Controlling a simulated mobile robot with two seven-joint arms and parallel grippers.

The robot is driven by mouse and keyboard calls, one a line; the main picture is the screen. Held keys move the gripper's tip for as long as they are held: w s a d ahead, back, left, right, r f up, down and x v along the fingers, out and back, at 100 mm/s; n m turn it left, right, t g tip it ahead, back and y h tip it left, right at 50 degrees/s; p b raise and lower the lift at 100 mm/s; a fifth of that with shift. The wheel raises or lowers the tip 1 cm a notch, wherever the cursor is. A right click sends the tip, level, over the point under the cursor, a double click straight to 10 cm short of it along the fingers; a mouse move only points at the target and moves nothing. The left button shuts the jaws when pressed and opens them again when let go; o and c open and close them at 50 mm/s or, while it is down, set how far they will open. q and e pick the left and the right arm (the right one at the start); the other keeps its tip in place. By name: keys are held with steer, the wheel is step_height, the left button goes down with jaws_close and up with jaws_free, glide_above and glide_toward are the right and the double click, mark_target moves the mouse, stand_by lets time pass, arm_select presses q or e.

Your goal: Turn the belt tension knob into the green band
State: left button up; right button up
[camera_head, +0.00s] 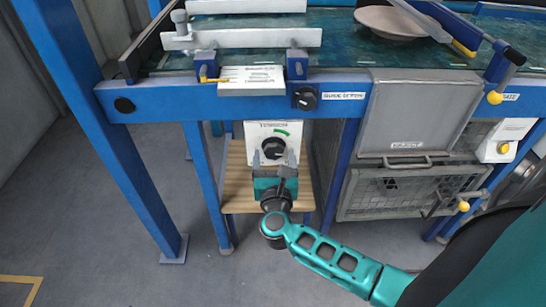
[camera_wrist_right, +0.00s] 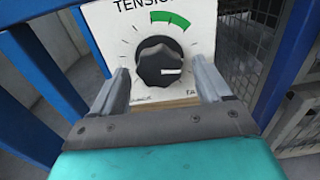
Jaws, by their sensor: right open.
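The black belt tension knob (camera_head: 273,148) sits on a white panel marked tension, below the blue rail. In the right wrist view the knob (camera_wrist_right: 158,62) shows a white pointer line aimed right, outside the green band. The green band (camera_wrist_right: 171,19) is an arc at the top to upper right of the dial; in the head view it is small (camera_head: 283,133). My right gripper (camera_head: 274,158) is open, its fingers on the left and right of the knob. In the wrist view the gripper (camera_wrist_right: 163,75) shows gaps beside the knob; contact cannot be told. My left gripper is out of view.
Another black knob (camera_head: 305,98) sits on the blue rail (camera_head: 220,103) above the panel. A wooden shelf (camera_head: 237,190) is behind my gripper. A mesh crate (camera_head: 400,190) stands to the right. A blue leg (camera_head: 140,180) stands at the left. A plate (camera_head: 392,23) lies on the belt.

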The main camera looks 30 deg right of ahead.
steer(key=c, duration=1)
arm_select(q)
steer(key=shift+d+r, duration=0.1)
arm_select(e)
steer(key=shift+c, duration=0.2)
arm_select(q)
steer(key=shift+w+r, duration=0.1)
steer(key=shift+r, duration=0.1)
arm_select(e)
steer(key=shift+r+n, duration=0.1)
steer(key=shift+n, duration=0.2)
